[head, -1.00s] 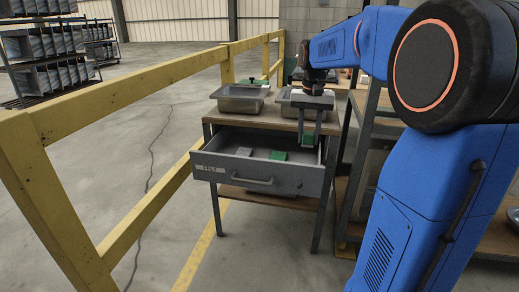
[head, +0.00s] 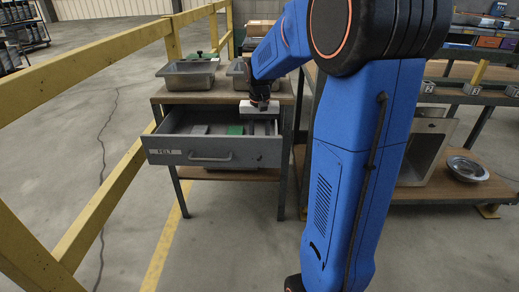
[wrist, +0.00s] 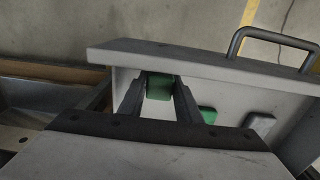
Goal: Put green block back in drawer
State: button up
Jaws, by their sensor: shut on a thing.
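The open drawer (head: 215,152) juts from the front of the table in the head view. My gripper (wrist: 158,97) is shut on a green block (wrist: 160,87), which shows between the fingertips in the wrist view. In the head view my gripper (head: 262,122) is over the right part of the drawer. The held block cannot be made out there. Another green block (head: 235,130) and a grey block (head: 200,129) lie in the drawer. They also show in the wrist view, the green one (wrist: 208,115) beside the grey one (wrist: 260,122). The drawer's front panel (wrist: 190,62) runs close beyond the fingertips.
Metal trays (head: 187,75) stand on the table top (head: 180,97) behind the drawer. A yellow rail (head: 110,60) runs along the left. A shelf bench with a metal bowl (head: 467,168) is at the right. The floor in front of the drawer is clear.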

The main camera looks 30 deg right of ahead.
jog(key=shift+f, duration=1.95)
jog(key=shift+f, duration=0.1)
jog(key=o, duration=1)
